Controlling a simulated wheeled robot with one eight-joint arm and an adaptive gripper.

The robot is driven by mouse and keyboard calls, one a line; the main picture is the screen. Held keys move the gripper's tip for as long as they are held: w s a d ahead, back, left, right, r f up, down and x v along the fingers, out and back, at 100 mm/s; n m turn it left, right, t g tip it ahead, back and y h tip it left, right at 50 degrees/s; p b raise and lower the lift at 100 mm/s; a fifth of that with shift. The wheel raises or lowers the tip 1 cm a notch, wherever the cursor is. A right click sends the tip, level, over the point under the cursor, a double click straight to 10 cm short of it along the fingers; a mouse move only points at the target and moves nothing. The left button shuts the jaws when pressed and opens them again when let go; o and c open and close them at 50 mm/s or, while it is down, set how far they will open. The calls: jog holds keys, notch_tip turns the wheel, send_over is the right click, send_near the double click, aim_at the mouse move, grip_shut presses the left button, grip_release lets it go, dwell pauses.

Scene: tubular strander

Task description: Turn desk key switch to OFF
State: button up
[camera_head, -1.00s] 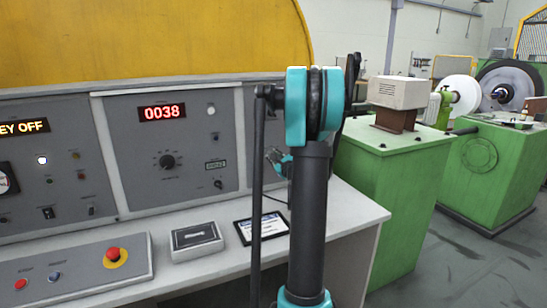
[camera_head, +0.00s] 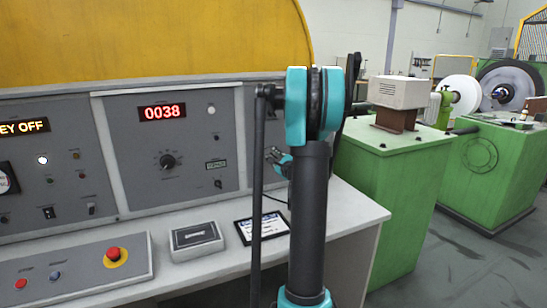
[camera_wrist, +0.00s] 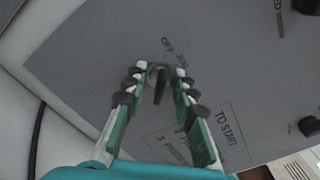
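My gripper (camera_wrist: 160,80) is open, with one finger on each side of the key and gaps visible between.
A red display (camera_head: 162,112) reads 0038 above a black knob (camera_head: 167,161). On the desk are a red emergency button (camera_head: 115,255), a grey box (camera_head: 196,240) and a framed card (camera_head: 262,227). A green machine cabinet (camera_head: 390,190) stands to the right.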

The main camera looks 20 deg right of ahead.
jog(key=s, duration=1.2)
jog(key=shift+d, duration=0.2)
